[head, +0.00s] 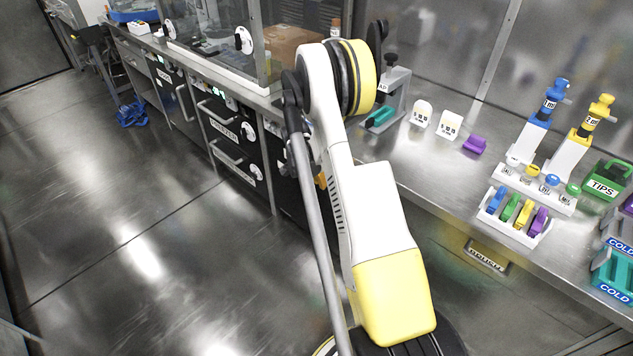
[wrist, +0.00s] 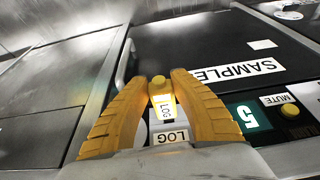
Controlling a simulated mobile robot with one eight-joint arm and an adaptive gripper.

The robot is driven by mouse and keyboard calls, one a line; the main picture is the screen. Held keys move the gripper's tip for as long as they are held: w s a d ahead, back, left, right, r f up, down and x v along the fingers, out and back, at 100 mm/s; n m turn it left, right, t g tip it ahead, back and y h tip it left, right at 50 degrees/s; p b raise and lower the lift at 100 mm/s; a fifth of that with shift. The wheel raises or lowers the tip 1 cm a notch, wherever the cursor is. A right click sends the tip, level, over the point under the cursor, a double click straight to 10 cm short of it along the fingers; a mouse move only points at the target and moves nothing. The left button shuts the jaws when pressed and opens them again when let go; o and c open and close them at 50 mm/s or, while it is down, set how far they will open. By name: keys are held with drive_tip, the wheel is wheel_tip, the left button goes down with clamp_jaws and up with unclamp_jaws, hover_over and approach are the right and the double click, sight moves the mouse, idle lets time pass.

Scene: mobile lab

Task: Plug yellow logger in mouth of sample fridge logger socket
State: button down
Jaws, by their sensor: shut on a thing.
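In the wrist view my gripper (wrist: 160,82) is shut on the yellow logger (wrist: 162,107), which has a white LOG label and a round yellow knob. The sample fridge (wrist: 210,52) has a black door with a SAMPLE label. A white logger socket (wrist: 169,137) marked LOG sits on the fridge front, just below the logger in the picture. The logger overlaps it. I cannot tell whether they touch, and the socket mouth is not clearly visible. In the head view my arm hides the gripper and logger almost wholly.
Beside the socket are a green display (wrist: 248,116) reading 5 and a yellow MUTE button (wrist: 290,109). A steel bench (head: 400,155) runs above the cabinets, with a rack (head: 514,218) of coloured items.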

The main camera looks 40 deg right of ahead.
drive_tip(key=shift+w+d, duration=0.1)
drive_tip(key=shift+d, duration=0.65)
drive_tip(key=shift+a, duration=0.15)
drive_tip(key=shift+a, duration=0.7)
drive_tip(key=shift+d, duration=0.85)
idle(0.8)
drive_tip(key=c, duration=1.1)
unclamp_jaws()
drive_tip(key=shift+r, duration=0.1)
drive_tip(key=v, duration=1.1)
drive_tip(key=shift+a+r, duration=0.15)
drive_tip(key=shift+r, duration=0.25)
